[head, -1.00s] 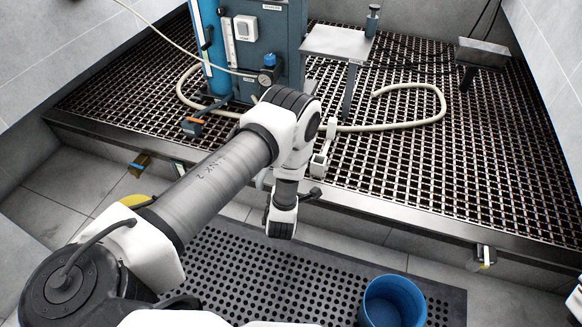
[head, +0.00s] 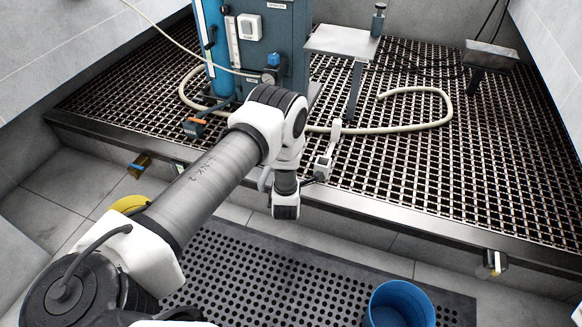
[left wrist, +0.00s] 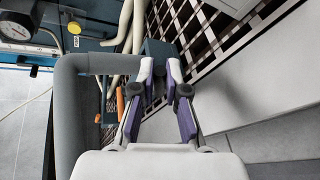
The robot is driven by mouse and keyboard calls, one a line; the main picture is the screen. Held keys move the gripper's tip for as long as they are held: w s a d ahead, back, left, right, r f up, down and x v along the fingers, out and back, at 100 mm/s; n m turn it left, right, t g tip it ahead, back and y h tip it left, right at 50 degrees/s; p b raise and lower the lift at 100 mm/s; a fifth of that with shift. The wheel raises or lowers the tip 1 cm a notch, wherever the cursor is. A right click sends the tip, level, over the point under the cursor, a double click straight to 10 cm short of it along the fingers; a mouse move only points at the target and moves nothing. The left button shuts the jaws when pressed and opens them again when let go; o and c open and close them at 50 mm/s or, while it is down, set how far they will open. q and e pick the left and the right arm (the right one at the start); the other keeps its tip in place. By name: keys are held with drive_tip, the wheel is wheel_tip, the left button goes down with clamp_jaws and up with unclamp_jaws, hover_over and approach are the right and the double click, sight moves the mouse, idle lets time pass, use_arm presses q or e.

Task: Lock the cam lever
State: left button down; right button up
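I cannot clearly pick out the cam lever. A small orange-ended blue fitting (head: 194,127) lies at the near edge of the grating, left of my arm in the head view. An orange handle-like bar (left wrist: 121,101) shows left of my left gripper (left wrist: 161,72) in the left wrist view. That gripper's two purple-padded fingers stand apart. A dark blue-grey block (left wrist: 157,49) shows between and beyond the fingertips; I cannot tell whether they touch it. In the head view my left arm hides most of the area around the gripper. My right gripper is not in view.
A blue machine cabinet (head: 270,40) with a gauge stands behind my arm. A pale hose (head: 400,128) loops over the grating (head: 420,165). A small side table (head: 340,42) stands right of the cabinet. A blue bucket (head: 401,300) stands on the perforated mat (head: 300,275).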

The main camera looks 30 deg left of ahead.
use_arm(q)
drive_tip(key=shift+d+f+m+y, duration=0.25)
drive_tip(key=shift+f+m+y, duration=0.45)
drive_tip(key=shift+m, duration=0.3)
drive_tip(key=shift+w+f+m+t+y+b, duration=0.1)
drive_tip(key=shift+f+m+t+y+b, duration=0.2)
drive_tip(key=shift+m+y+b, duration=0.45)
drive_tip(key=shift+p, duration=0.3)
drive_tip(key=c, duration=1.2)
unclamp_jaws()
drive_tip(key=shift+h, duration=0.25)
